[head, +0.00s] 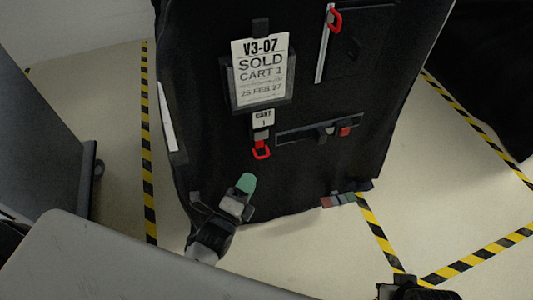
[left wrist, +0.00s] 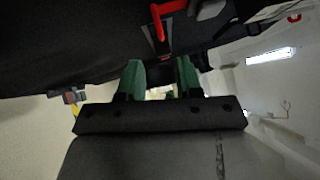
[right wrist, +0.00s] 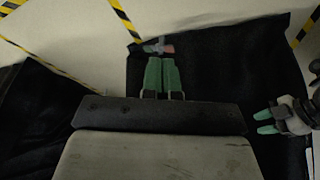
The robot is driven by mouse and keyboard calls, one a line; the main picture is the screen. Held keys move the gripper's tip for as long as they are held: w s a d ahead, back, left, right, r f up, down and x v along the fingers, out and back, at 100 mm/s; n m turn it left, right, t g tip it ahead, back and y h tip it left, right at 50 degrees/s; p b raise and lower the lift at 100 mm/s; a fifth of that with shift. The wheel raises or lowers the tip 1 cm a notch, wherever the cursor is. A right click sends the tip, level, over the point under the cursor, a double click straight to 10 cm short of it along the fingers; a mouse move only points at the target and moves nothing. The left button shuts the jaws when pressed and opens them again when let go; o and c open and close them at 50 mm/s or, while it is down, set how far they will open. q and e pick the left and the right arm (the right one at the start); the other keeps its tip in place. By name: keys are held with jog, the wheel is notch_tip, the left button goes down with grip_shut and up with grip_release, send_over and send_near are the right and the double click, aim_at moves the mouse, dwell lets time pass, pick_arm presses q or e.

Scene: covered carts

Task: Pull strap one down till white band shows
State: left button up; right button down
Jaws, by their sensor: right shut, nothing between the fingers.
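The black cart cover (head: 215,60) carries a small tag reading CART 1 (head: 263,119), with a red loop (head: 261,150) on a short strap below it. Which strap is strap one, I cannot tell for certain. My left gripper (head: 244,185) is low on the cover's front, below the red loop and apart from it. In the left wrist view its green fingers (left wrist: 160,78) are spread and empty, and a red loop (left wrist: 166,22) hangs beyond them. My right gripper (right wrist: 160,75) is shut and empty, its tips towards small coloured tabs (right wrist: 158,47) at the cover's edge.
A sold sign (head: 262,72) hangs above the tag. Another red loop (head: 334,20) tops a pale vertical strip. A dark horizontal bar (head: 300,131) has a red piece. A grey panel (head: 40,130) stands left. Another black cover (head: 490,70) is at right. Striped tape marks the floor.

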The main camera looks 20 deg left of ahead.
aim_at(264, 157)
pick_arm(q)
jog(key=b+x, duration=0.1)
jog(key=x, duration=0.8)
jog(key=shift+r, duration=0.1)
grip_shut()
